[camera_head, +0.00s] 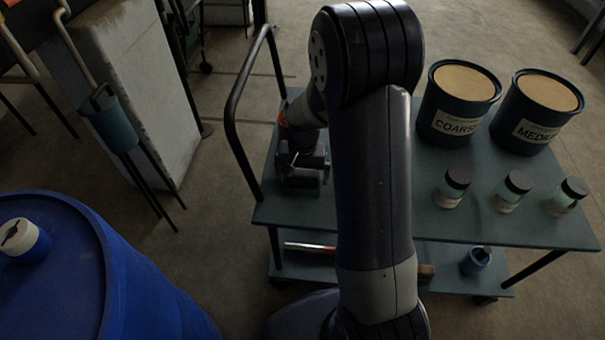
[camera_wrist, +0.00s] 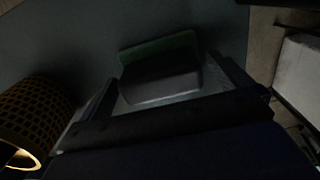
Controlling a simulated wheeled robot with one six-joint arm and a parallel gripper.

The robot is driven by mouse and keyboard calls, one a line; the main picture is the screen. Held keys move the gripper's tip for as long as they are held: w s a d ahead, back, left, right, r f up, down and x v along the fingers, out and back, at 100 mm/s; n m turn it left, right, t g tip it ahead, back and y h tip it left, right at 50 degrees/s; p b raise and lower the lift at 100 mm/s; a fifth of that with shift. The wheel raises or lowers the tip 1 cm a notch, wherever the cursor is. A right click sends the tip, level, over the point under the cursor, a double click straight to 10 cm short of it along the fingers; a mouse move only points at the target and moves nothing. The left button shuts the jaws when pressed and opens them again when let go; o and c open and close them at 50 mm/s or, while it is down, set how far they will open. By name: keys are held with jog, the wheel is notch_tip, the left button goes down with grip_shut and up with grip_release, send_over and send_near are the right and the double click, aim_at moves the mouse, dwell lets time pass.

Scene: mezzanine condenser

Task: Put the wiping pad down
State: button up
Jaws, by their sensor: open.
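The wiping pad (camera_wrist: 162,75) shows in the wrist view as a dark grey block with a green strip along its far edge. It appears to lie on the dark grey-green cart top (camera_wrist: 75,45). My gripper (camera_wrist: 168,88) is open, with one finger on each side of the pad; small gaps seem to show, but the dim light hides any contact. In the head view my gripper (camera_head: 303,165) is low over the left end of the cart top (camera_head: 430,222).
Two labelled tubs (camera_head: 458,100) and several small jars (camera_head: 508,190) occupy the cart's right side. A handrail (camera_head: 232,115) edges its left end. A blue drum (camera_head: 75,275) stands lower left.

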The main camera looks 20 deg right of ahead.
aim_at(303, 173)
notch_tip(303, 173, up, 12)
jog(key=p, duration=0.2)
jog(key=shift+r, duration=0.2)
jog(key=shift+f, duration=0.1)
dwell(0.3)
notch_tip(303, 173, down, 13)
jog(key=shift+r+b, duration=0.1)
jog(key=shift+b, duration=1.1)
notch_tip(303, 173, up, 3)
jog(key=shift+r+p, duration=0.15)
jog(key=shift+p, duration=0.4)
jog(key=shift+r, duration=0.5)
jog(key=shift+f, duration=0.15)
